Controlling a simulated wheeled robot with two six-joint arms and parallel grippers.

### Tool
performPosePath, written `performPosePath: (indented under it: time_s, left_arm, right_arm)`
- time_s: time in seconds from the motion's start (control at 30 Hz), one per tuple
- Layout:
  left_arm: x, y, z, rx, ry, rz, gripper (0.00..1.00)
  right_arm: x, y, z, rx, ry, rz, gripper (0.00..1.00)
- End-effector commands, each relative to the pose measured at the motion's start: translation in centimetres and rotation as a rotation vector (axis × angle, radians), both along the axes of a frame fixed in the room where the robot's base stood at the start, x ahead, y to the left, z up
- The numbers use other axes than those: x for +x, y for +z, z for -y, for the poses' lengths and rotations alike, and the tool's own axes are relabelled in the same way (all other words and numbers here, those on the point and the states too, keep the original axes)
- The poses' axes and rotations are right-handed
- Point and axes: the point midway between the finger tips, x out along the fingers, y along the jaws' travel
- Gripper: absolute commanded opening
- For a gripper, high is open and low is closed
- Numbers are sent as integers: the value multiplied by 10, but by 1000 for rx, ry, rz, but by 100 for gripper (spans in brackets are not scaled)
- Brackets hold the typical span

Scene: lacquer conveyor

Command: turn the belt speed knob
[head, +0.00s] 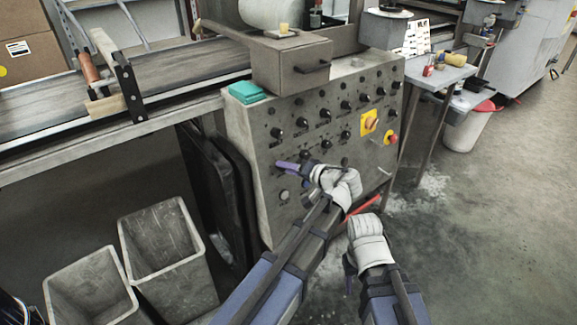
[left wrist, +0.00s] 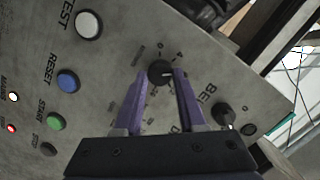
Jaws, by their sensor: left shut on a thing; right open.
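The belt speed knob (left wrist: 160,72) is a small round black knob with a white pointer line, ringed by printed scale marks. In the left wrist view it sits between the two purple fingertips of my left gripper (left wrist: 160,80), which is shut on it. In the head view my left gripper (head: 287,167) reaches the lower left of the grey control panel (head: 250,160), and the knob is mostly hidden there. My right gripper (head: 348,275) hangs low in front of the panel, open and empty, its fingers barely visible.
White, blue and green buttons, among them a blue reset button (left wrist: 68,80), lie left of the knob in the wrist view. A yellow-backed switch (head: 370,121) is higher on the panel.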

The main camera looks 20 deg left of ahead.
Motion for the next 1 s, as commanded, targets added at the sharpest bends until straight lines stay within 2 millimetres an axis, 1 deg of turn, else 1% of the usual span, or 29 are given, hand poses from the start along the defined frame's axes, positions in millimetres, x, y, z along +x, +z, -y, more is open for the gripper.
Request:
performPosePath:
  time_s: [0.13,0.5,0.7,1.0]
  left_arm:
    - [-3,0,-1,-89,27,106,0]
    - [-4,0,-2,-273,82,342,0]
    - [-4,0,-3,-340,102,427,0]
    - [-4,0,-3,-391,117,491,0]
  right_arm:
    - [0,5,0,-1,-1,0,50]
    - [0,9,0,-1,-2,0,50]
    - [0,9,0,-1,-2,0,50]
    - [0,9,0,-1,-2,1,50]
